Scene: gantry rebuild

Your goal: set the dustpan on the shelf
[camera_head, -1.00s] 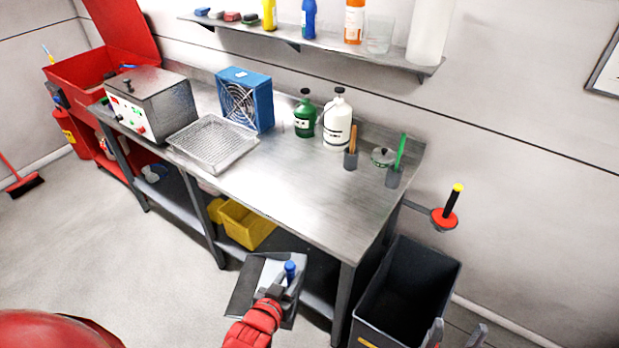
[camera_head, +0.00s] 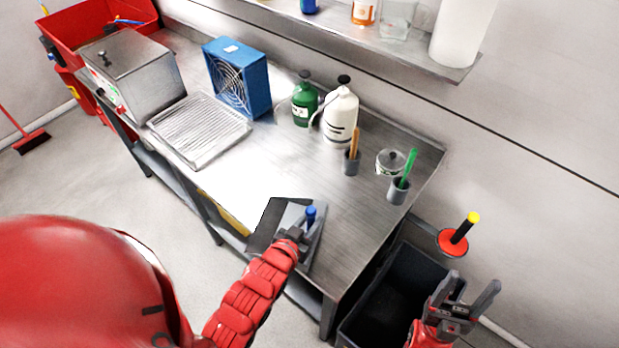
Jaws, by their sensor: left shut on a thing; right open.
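The dustpan (camera_head: 265,226) is a dark grey pan with a lighter grey part and a blue-tipped handle. My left gripper (camera_head: 298,236) is shut on it, over the front edge of the steel bench; whether it touches the bench I cannot tell. My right gripper (camera_head: 468,304) is open and empty, at the lower right in front of the black bin. A wall shelf (camera_head: 400,56) runs along the top, holding bottles and a clear cup. A lower shelf (camera_head: 302,292) under the bench is partly hidden by the bench and my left arm.
The steel bench (camera_head: 345,210) carries a blue fan unit (camera_head: 238,78), a wire tray (camera_head: 199,130), a green bottle (camera_head: 304,102), a white bottle (camera_head: 340,116) and small cups at the right. A black bin (camera_head: 385,300) stands at the bench's right end. The bench's front middle is clear.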

